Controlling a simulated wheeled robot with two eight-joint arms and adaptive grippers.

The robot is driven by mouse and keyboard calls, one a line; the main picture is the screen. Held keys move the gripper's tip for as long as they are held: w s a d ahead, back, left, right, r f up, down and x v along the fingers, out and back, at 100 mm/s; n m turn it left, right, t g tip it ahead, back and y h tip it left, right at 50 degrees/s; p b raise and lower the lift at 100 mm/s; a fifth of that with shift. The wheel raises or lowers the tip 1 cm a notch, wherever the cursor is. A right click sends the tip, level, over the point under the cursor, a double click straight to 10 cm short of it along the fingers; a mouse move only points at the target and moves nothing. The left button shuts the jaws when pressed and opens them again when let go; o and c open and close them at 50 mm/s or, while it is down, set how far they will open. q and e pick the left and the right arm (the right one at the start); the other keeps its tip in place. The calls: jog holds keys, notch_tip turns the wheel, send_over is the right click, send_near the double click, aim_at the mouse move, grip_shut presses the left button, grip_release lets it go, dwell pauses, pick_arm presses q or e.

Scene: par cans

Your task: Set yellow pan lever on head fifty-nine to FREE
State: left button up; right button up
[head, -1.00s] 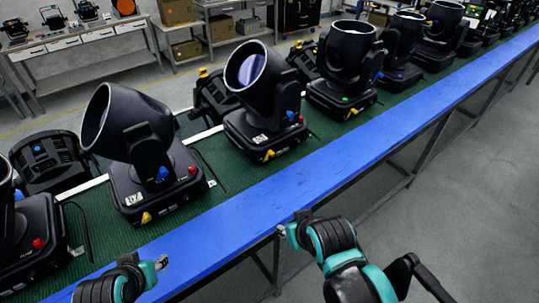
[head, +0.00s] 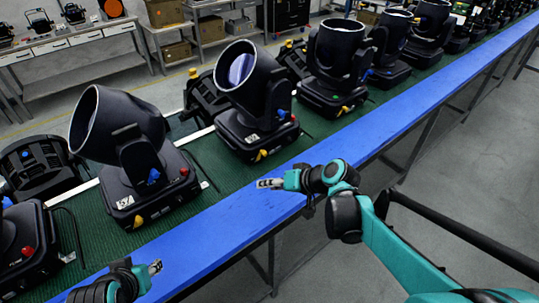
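Black moving-head lights stand in a row on a green-topped bench. The middle one (head: 240,125) has a white number label (head: 252,138), too small to read surely. A yellow lever (head: 261,155) is low on its front edge, and a blue knob (head: 281,114) is on its yoke. The left light (head: 140,170) also has a small label and a yellow lever (head: 138,221). My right gripper (head: 263,183) is over the blue bench edge, in front of the middle light and apart from its lever. My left gripper (head: 155,267) is low at the left, apart from the lights. Neither visibly holds anything.
The blue front strip (head: 215,235) of the bench runs up to the right. Another light (head: 335,75) with a yellow lever (head: 344,110) stands right of the middle one. A cable (head: 205,170) lies between the lights. Open floor is at the right.

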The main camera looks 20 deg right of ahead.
aim_at(262, 156)
pick_arm(q)
jog(key=shift+f, duration=0.2)
pick_arm(e)
jog(key=w+d+t+y, duration=0.1)
jog(key=w+d, duration=0.1)
jog(key=d, duration=0.1)
jog(key=w+d+t+y, duration=0.1)
jog(key=w+d, duration=0.2)
jog(key=w+d+t+y, duration=0.1)
jog(key=w+d+t, duration=0.1)
jog(key=shift+w+d+r+m, duration=0.2)
jog(key=shift+w+d+m, duration=0.2)
pick_arm(q)
jog(key=shift+f+b, duration=0.9)
jog(key=shift+b, duration=0.15)
pick_arm(e)
jog(key=x, duration=0.7)
jog(key=shift+w+a+r, duration=0.1)
jog(key=shift+w+a, duration=0.15)
grip_shut()
